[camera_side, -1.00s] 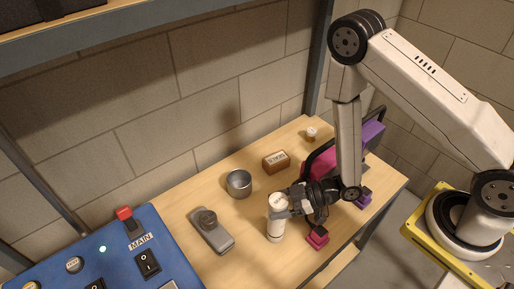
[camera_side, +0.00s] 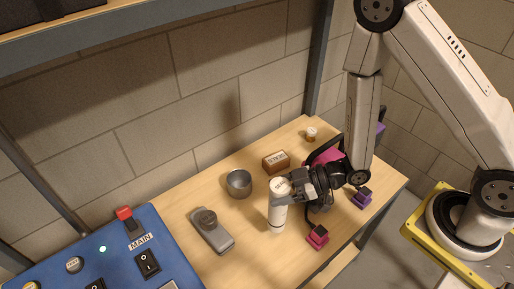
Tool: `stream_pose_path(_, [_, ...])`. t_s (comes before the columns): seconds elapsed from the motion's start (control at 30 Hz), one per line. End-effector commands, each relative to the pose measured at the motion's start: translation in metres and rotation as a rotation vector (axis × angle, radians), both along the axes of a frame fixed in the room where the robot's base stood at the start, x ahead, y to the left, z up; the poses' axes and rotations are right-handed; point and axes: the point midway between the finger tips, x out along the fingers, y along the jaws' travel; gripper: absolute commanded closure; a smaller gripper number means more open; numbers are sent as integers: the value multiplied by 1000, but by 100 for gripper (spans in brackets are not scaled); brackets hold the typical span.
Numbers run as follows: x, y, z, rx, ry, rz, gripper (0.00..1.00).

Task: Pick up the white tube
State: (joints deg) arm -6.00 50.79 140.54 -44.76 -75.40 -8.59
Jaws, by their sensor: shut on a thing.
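The white tube (camera_side: 277,214) stands upright in the middle right of the table, with a pale lid marked with dark print. My gripper (camera_side: 281,198) is shut on its upper part, coming in from the right. The tube's lower end appears at or slightly above the table top; I cannot tell whether it touches. The fingers hide part of the tube's upper side.
A metal cup (camera_side: 239,183) and a brown labelled box (camera_side: 276,161) stand behind the tube. A grey device (camera_side: 212,231) lies to its left. Pink (camera_side: 317,237) and purple (camera_side: 362,197) blocks are on the right. A blue panel (camera_side: 115,258) fills the lower left.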

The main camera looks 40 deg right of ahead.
Motion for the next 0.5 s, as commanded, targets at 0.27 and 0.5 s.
stream_pose_path(0.27, [0, 0, 26, 0, -4, 0, 100])
stream_pose_path(0.5, [0, 0, 37, 1, -2, -1, 100])
